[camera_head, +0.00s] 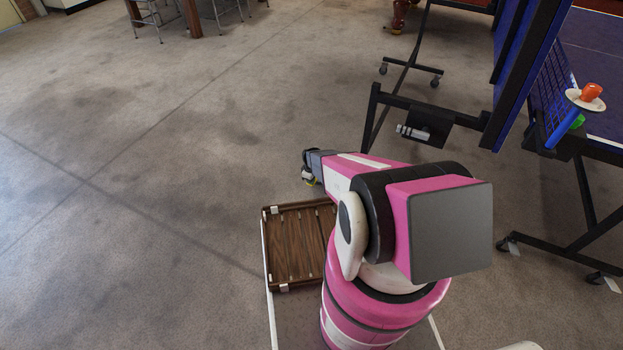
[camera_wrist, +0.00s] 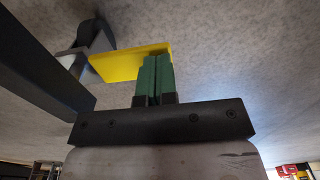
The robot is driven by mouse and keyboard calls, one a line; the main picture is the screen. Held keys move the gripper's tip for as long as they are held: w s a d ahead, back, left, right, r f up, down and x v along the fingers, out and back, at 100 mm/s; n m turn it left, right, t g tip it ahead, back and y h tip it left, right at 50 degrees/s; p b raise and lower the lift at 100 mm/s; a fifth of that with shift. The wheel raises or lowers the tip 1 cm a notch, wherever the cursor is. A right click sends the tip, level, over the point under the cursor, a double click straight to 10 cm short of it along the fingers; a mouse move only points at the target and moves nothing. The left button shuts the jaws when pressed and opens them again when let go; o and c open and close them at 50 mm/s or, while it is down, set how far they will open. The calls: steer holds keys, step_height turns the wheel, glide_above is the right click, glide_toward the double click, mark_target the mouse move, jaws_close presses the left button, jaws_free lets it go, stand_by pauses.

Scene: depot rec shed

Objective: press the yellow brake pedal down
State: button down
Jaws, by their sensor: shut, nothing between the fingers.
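The yellow brake pedal (camera_wrist: 120,64) is a flat plate beside a caster wheel (camera_wrist: 97,36) in the wrist view. My gripper (camera_wrist: 156,60) has green fingers that are shut with nothing between them. The fingertips overlap the right part of the pedal in the picture, and I cannot tell whether they touch it. In the head view my gripper (camera_head: 308,174) is at the far end of my pink arm, low over the floor.
A dark bar (camera_wrist: 40,70) runs along the left of the wrist view, close to the pedal. In the head view a wheeled black table frame (camera_head: 420,105) with a blue tabletop stands at the right. A slatted wooden tray (camera_head: 298,240) is near my arm. The floor at left is clear.

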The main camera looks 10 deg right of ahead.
steer(key=shift+s+a+f, duration=0.15)
steer(key=shift+f, duration=1.05)
steer(key=shift+f, duration=0.25)
steer(key=shift+s+r, duration=0.1)
steer(key=s+a+r, duration=0.1)
steer(key=r, duration=0.5)
steer(key=s+a+r, duration=0.1)
steer(key=s+r, duration=0.1)
steer(key=r, duration=0.5)
steer(key=shift+s+a+r, duration=0.25)
steer(key=shift+s+a, duration=0.05)
steer(key=shift+a, duration=0.05)
steer(key=s+d+r+m, duration=0.1)
steer(key=s+r+m, duration=0.2)
steer(key=r, duration=0.8)
steer(key=s+d+r+m, duration=0.2)
steer(key=s+r+m, duration=0.2)
steer(key=s+r, duration=0.3)
steer(key=s+d+r+m, duration=0.1)
steer(key=s+r+m, duration=0.2)
steer(key=r, duration=1.2)
steer(key=s, duration=0.2)
steer(key=shift+s+d+r+m, duration=0.25)
steer(key=shift+s+m, duration=0.15)
